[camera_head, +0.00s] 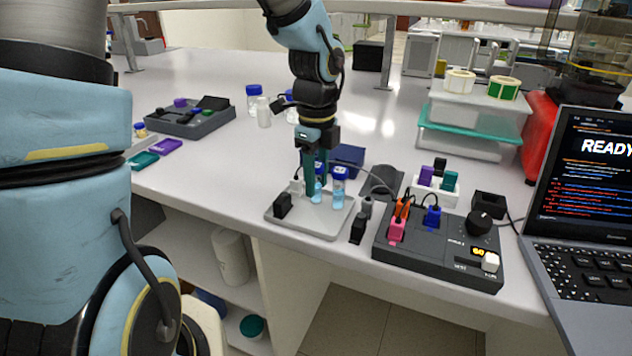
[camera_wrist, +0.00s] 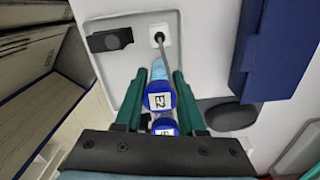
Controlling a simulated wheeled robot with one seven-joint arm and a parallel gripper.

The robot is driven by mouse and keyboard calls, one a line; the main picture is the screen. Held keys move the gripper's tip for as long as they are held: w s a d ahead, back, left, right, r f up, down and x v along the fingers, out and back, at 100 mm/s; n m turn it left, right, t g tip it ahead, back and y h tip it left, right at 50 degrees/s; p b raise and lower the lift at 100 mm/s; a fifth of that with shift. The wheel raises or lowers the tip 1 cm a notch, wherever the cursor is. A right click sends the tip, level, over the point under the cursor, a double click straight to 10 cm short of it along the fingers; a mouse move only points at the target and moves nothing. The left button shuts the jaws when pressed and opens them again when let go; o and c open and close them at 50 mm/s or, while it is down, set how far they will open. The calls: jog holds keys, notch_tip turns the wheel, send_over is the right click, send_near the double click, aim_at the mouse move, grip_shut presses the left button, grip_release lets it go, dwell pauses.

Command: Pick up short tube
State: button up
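Two blue-capped tubes stand upright on a light grey plate (camera_head: 325,221). The left tube (camera_head: 319,184) is partly hidden by my gripper; the right tube (camera_head: 339,186) stands just beside it. In the wrist view, one cap marked E2 (camera_wrist: 160,101) lies between my fingers, and a second labelled cap (camera_wrist: 165,127) shows closer to the palm. I cannot tell clearly which tube is shorter. My gripper (camera_head: 316,184) points down with its green fingers on both sides of the E2 tube. In the wrist view (camera_wrist: 159,78) the fingers look apart, with narrow gaps beside the tube body.
A black block (camera_head: 283,205) and a white socket with a cable (camera_wrist: 161,36) sit on the plate. A dark blue box (camera_head: 347,157) stands behind. A dark control box (camera_head: 438,250) and a laptop (camera_head: 575,200) are to the right. The bench's front edge is close.

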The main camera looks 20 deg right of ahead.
grip_shut()
jog(key=shift+r, duration=0.1)
notch_tip(320, 180, up, 10)
jog(key=shift+f, duration=0.1)
dwell(0.4)
